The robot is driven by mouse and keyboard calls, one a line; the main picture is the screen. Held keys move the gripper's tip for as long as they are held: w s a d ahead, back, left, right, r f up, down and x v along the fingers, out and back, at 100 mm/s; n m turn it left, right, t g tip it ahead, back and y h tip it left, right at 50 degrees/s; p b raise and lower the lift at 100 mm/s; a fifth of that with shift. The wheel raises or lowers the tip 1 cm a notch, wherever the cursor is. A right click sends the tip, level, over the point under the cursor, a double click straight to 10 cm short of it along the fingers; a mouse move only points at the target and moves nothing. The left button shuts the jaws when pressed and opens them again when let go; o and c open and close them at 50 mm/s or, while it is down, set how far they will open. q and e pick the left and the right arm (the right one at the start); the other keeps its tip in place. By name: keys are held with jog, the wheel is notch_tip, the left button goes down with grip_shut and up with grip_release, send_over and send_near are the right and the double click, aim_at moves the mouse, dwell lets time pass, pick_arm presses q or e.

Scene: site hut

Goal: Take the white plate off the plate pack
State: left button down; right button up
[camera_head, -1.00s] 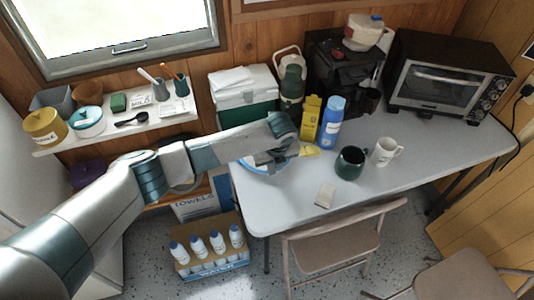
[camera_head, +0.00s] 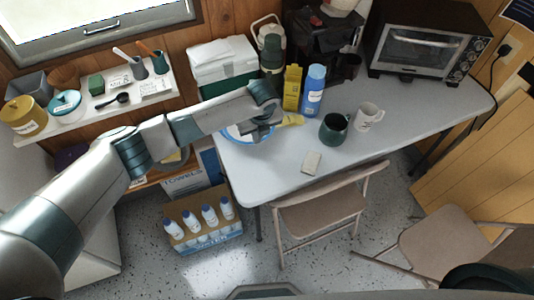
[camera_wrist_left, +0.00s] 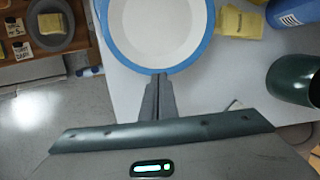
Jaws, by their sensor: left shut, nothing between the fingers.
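A white plate (camera_wrist_left: 160,22) with a broad blue band around it shows at the top of the left wrist view. Whether the blue is its rim or a piece under it, I cannot tell. In the head view its blue-edged round shape (camera_head: 234,134) lies at the table's left end, partly hidden by my left gripper (camera_head: 258,133). In the left wrist view my left gripper (camera_wrist_left: 159,78) is shut and empty, its fingertips at the near blue edge. Touching or apart is unclear. My right gripper is not in view.
The table (camera_head: 270,182) is clear in front.

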pick_arm(q)
jog(key=shift+s+r+p, duration=0.2)
jog(key=shift+r+p, duration=0.1)
jog(key=shift+p, duration=0.05)
jog(key=s+d+b, duration=0.1)
jog(key=s, duration=0.2)
jog(key=s+d+b, duration=0.1)
jog(key=s, duration=0.2)
jog(key=s+d+b, duration=0.1)
jog(key=s, duration=0.2)
jog(key=shift+s+d+f, duration=0.1)
jog(key=shift+s+d, duration=0.05)
jog(key=shift+s, duration=0.15)
jog(key=shift+s+d, duration=0.2)
jog(key=shift+s, duration=0.55)
